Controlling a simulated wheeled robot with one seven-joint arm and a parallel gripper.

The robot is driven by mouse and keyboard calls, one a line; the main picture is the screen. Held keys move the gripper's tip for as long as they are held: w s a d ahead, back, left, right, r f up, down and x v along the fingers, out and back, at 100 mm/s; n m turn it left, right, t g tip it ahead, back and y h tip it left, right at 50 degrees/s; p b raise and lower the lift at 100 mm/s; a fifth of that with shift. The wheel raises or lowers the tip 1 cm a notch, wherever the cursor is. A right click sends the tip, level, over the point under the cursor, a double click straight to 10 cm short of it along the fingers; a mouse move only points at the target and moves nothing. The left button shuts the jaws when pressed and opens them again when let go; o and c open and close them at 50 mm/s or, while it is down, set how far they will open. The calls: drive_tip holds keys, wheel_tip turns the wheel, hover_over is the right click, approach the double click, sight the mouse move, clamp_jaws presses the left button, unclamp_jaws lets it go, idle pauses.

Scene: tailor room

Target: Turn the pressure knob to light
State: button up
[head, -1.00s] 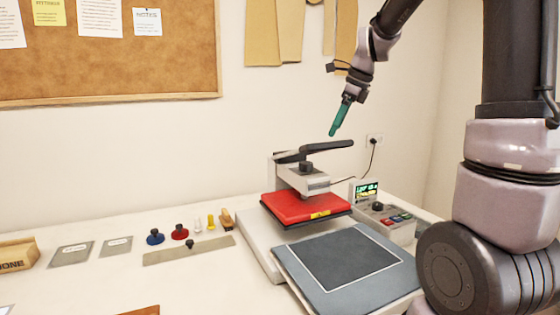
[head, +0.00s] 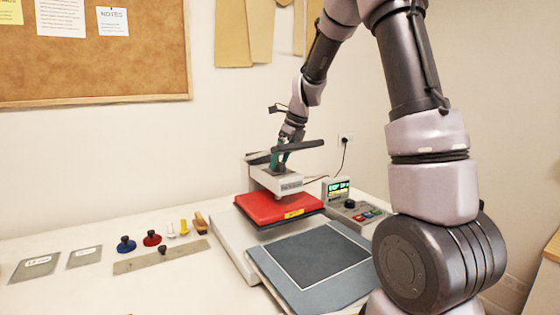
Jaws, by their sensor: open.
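The heat press (head: 276,182) stands on the white table, with a grey head above a red upper plate (head: 279,206). Its black lever handle (head: 303,146) points right. My gripper (head: 280,165) has green fingers pointing down at the top of the press head, just by the lever. The black knob on top of the head is mostly hidden behind the fingers. The fingers are open and appear to be around or beside the knob; I cannot tell whether they touch it. The knob's setting cannot be read.
A control box (head: 360,212) with a lit display (head: 338,189), a dark knob and coloured buttons stands right of the press. The grey lower plate (head: 318,260) extends forward. Blue (head: 126,245) and red (head: 152,238) knobbed pieces and flat plates lie left.

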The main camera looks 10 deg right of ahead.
drive_tip(key=shift+w+f, duration=0.1)
drive_tip(key=shift+f, duration=0.1)
clamp_jaws()
